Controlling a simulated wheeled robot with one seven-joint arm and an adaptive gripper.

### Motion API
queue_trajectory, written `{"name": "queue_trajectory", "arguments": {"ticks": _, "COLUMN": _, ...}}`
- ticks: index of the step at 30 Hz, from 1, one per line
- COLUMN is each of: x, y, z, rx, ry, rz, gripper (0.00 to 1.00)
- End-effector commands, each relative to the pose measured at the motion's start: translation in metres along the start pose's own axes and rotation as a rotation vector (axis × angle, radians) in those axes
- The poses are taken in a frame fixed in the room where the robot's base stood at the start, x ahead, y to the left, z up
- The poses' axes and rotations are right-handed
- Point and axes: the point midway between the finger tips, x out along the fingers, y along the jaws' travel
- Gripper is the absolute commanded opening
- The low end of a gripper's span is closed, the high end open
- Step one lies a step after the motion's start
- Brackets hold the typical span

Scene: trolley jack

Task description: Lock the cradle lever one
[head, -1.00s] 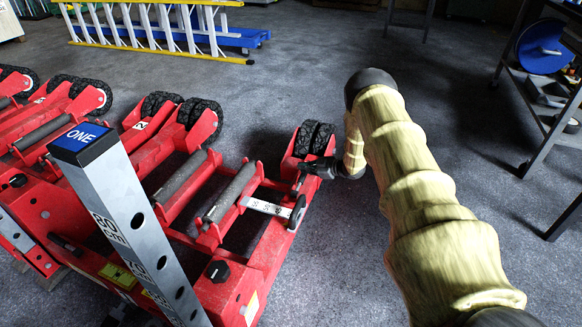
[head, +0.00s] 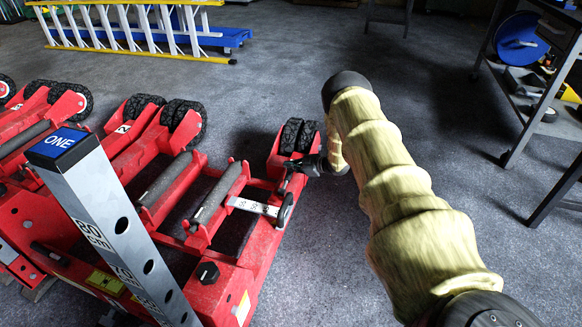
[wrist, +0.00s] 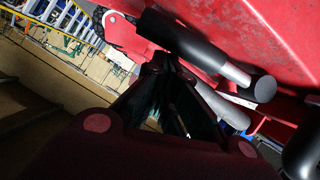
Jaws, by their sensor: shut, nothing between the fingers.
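The trolley jack marked ONE stands at the left in the head view, with a blue ONE cap (head: 57,143) on its grey upright post (head: 110,220). My gripper (head: 290,164) is just above and behind this handle, near the black wheels (head: 298,136). In the wrist view my gripper (wrist: 163,62) has its fingers together and empty, close to a black-sleeved bar with a silver section (wrist: 236,72). Contact cannot be told.
Black rollers (head: 218,192) lie across the jack's red frame. A second red jack (head: 120,140) stands close at the left. A yellow ladder (head: 130,40) lies at the back. A shelf rack (head: 530,90) stands at the right. The floor between is clear.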

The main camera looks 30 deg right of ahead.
Motion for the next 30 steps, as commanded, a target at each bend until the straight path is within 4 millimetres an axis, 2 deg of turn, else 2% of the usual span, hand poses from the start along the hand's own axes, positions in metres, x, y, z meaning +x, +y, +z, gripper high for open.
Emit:
{"name": "queue_trajectory", "arguments": {"ticks": 5, "x": -0.004, "y": 0.002, "z": -0.013, "rx": 0.0, "ry": -0.002, "rz": -0.002, "gripper": 0.0}}
{"name": "queue_trajectory", "arguments": {"ticks": 13, "x": -0.01, "y": 0.008, "z": -0.046, "rx": -0.002, "ry": 0.002, "rz": -0.003, "gripper": 0.0}}
{"name": "queue_trajectory", "arguments": {"ticks": 24, "x": -0.078, "y": 0.014, "z": -0.041, "rx": -0.001, "ry": 0.002, "rz": -0.002, "gripper": 0.0}}
{"name": "queue_trajectory", "arguments": {"ticks": 30, "x": -0.101, "y": 0.015, "z": -0.04, "rx": 0.0, "ry": 0.002, "rz": -0.001, "gripper": 0.0}}
